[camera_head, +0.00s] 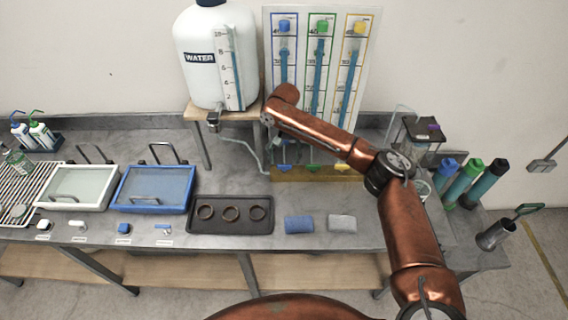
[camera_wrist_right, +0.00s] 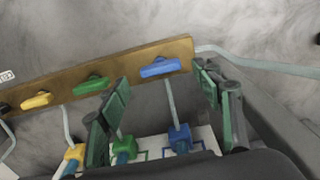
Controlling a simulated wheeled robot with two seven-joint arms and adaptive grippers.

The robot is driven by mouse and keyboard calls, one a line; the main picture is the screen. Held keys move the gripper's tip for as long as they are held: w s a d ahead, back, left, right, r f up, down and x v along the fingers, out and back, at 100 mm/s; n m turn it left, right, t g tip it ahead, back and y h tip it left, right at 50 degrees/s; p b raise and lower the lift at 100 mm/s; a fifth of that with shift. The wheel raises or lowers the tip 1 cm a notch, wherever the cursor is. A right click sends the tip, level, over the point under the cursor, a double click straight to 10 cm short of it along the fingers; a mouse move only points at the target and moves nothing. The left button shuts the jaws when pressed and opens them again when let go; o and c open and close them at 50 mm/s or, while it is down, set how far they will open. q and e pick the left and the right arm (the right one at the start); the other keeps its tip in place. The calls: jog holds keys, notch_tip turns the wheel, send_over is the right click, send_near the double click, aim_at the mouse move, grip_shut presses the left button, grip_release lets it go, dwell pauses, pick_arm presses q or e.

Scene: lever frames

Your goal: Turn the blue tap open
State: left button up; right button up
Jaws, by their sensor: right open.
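The blue tap (camera_wrist_right: 160,67) is on the brown valve bar (camera_wrist_right: 135,72), at its right end in the right wrist view. Its handle lies along the bar. In the head view the blue tap (camera_head: 283,167) shows below my copper right arm, on the bar's left part. My right gripper (camera_wrist_right: 164,80) is open, with one green-padded finger on each side of the blue tap in the picture. No contact with it shows, and I cannot tell the depth between them. In the head view my arm hides most of this gripper. My left gripper is not in view.
The green tap (camera_wrist_right: 91,84) and yellow tap (camera_wrist_right: 37,100) sit beside the blue one. A board (camera_head: 370,45) with coloured tubes stands behind. A white water tank (camera_head: 205,75) is to its left. Trays, blocks and bottles line the grey bench.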

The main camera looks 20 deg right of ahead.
aim_at(284, 167)
jog(key=shift+f, duration=1.55)
jog(key=shift+r, duration=0.1)
jog(key=c, duration=1.2)
